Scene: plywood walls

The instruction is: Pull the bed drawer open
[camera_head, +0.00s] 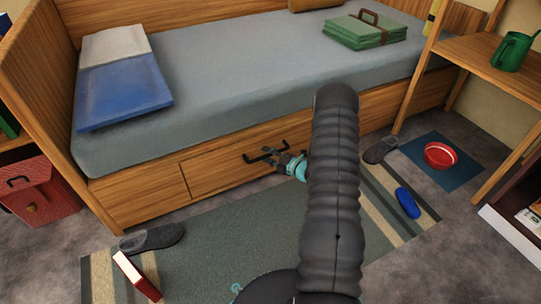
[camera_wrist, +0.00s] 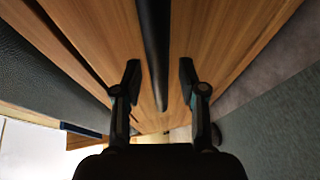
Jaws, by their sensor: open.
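The bed drawer (camera_head: 216,172) is a wooden front panel low in the bed's side, and it looks flush with the frame. Its black bar handle (camera_head: 258,157) shows just left of my gripper (camera_head: 282,159). In the wrist view my gripper (camera_wrist: 158,78) is open, its two fingers apart. The dark handle (camera_wrist: 153,40) runs between and beyond the fingers in that picture, with a gap on each side. The wooden front (camera_wrist: 105,40) lies behind it. My arm hides the right part of the bed's side in the head view.
A striped rug (camera_head: 215,245) lies in front of the bed. A grey slipper (camera_head: 152,239), a red book (camera_head: 137,275), another slipper (camera_head: 380,150) and a blue oval object (camera_head: 408,203) are on the floor. A wooden desk (camera_head: 480,55) stands at right.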

